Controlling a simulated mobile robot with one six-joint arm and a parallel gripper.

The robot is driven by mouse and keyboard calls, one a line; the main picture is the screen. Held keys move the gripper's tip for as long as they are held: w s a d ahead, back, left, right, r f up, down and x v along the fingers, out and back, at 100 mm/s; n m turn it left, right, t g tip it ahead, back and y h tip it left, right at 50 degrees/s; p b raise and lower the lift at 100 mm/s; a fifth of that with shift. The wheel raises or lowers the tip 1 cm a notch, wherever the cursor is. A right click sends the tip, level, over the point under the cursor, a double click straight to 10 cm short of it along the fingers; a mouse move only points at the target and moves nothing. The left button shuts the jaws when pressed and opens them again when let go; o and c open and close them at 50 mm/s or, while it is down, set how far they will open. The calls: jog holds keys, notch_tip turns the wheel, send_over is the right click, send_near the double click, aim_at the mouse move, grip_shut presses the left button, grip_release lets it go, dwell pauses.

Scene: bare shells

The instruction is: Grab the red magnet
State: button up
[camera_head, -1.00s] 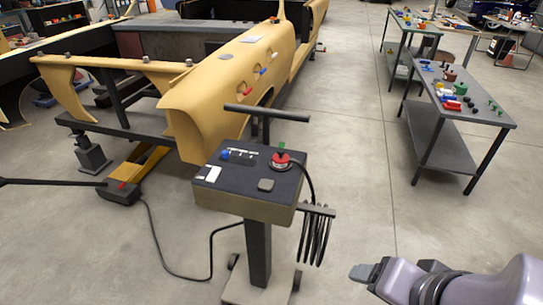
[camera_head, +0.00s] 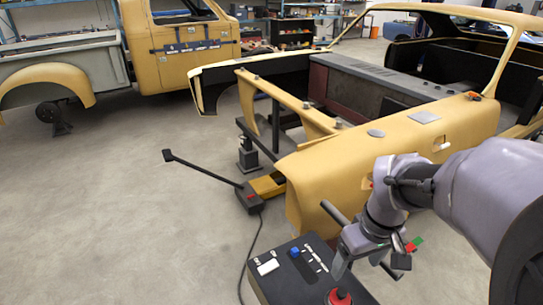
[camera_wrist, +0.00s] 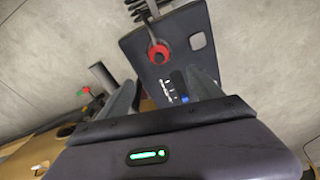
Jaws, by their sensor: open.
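I cannot tell for certain which red thing is the magnet. A small red patch (camera_head: 371,183) shows on the yellow car fender (camera_head: 318,165), partly hidden by my arm.
A yellow jack (camera_head: 268,185) stands by the fender. The floor (camera_head: 150,220) at left is clear.

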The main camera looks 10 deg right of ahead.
aim_at(343, 294)
jog(key=f+b, duration=0.1)
jog(key=f, duration=0.3)
jog(key=f+b, duration=0.2)
jog(key=f, duration=0.2)
jog(key=w+f+b, duration=0.1)
jog(key=f+b, duration=0.1)
jog(key=f, duration=0.2)
jog(key=shift+a, duration=0.4)
jog(key=f+b, duration=0.2)
jog(key=f, duration=0.1)
jog(key=f+b, duration=0.1)
jog(key=f, duration=0.1)
jog(key=shift+w+d+f+b, duration=0.1)
jog(key=shift+w+d+b, duration=0.2)
jog(key=shift+d, duration=0.05)
grip_shut()
